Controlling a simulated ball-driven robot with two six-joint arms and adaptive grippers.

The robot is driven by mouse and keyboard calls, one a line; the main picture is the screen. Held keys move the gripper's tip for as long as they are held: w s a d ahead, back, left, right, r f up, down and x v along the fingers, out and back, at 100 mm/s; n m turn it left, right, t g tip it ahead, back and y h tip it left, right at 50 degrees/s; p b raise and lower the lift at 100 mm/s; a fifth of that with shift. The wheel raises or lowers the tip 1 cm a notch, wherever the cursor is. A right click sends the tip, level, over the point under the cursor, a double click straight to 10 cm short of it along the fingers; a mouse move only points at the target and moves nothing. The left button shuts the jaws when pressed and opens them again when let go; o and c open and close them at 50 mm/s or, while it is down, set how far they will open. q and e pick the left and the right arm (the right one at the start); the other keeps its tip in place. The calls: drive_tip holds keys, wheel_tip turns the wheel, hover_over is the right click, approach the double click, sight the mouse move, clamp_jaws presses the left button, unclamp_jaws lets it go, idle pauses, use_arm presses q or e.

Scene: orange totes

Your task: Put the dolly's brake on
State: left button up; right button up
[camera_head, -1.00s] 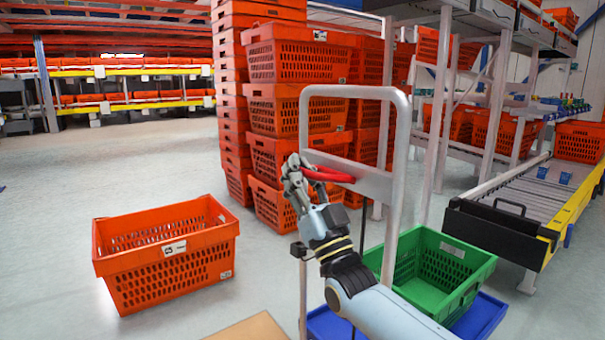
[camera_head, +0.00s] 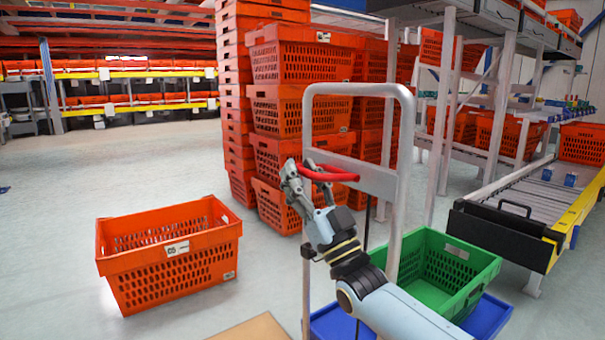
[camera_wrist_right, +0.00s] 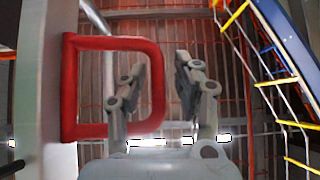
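The dolly has a grey upright push frame (camera_head: 402,140) and a blue base (camera_head: 490,318). A red loop-shaped brake handle (camera_head: 335,176) sticks out to the left from the frame's cross plate (camera_head: 365,178). My right gripper (camera_head: 301,166) is at the outer end of this handle. In the right wrist view the red handle (camera_wrist_right: 110,43) shows as a D-shaped loop. Its outer bar lies between the two spread fingers of my right gripper (camera_wrist_right: 160,62), with a clear gap to the right finger. One finger reaches into the loop. My left gripper is out of view.
A green tote (camera_head: 470,262) sits on the dolly's base. An empty orange tote (camera_head: 180,250) stands on the floor at left. Stacked orange totes (camera_head: 300,110) rise behind the dolly, and a roller conveyor (camera_head: 530,195) is at right. The floor at left is mostly clear.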

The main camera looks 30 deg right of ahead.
drive_tip(key=shift+o, duration=0.2)
drive_tip(key=v, duration=1.2)
